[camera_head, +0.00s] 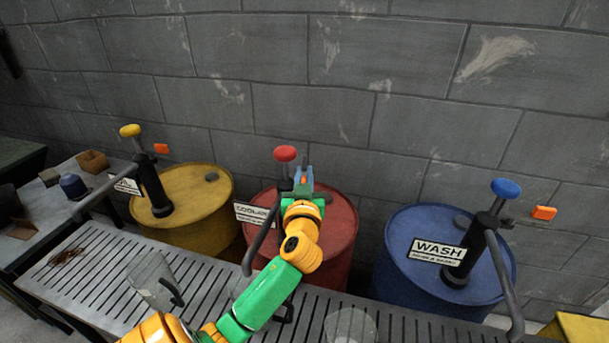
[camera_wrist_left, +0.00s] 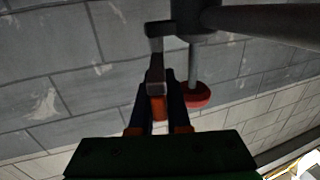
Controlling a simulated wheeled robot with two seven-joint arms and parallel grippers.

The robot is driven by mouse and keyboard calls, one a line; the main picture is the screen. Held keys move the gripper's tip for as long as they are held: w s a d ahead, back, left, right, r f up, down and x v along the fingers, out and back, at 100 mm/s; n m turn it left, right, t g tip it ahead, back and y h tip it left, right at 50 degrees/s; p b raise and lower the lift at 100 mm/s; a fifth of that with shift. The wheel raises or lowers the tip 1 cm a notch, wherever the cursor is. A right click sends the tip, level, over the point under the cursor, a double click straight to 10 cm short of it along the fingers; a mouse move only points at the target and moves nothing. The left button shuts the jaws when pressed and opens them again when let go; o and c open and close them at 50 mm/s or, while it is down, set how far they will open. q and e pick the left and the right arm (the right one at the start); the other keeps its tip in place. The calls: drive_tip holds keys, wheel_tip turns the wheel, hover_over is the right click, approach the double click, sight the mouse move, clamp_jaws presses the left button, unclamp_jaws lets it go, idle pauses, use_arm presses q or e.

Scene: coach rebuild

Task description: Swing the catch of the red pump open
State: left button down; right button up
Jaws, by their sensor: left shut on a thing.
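The red pump (camera_head: 285,155), with a red knob and dark body, stands on the red drum (camera_head: 342,225) in the middle. My left arm partly hides it. In the left wrist view its red knob (camera_wrist_left: 196,96) hangs beside my fingers. The catch (camera_wrist_left: 155,75) is a dark cranked bar with an orange end, joined to the pump body at the top of that view. My left gripper (camera_head: 303,178) is at the pump's right side; in the wrist view its fingers (camera_wrist_left: 158,104) are shut on the catch's orange end. My right gripper is out of view.
A yellow drum (camera_head: 205,180) with a yellow-knobbed pump stands left, and a blue drum (camera_head: 415,225) with a blue-knobbed pump and WASH sign stands right. A slatted bench (camera_head: 90,290) with clear jugs (camera_head: 150,275) runs in front. A block wall (camera_head: 300,60) rises close behind.

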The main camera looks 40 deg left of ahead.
use_arm(q)
drive_tip(key=c, duration=0.9)
unclamp_jaws()
drive_tip(key=b+v, duration=0.1)
drive_tip(key=v, duration=0.6)
drive_tip(key=shift+s+b, duration=0.1)
drive_tip(key=shift+b, duration=0.2)
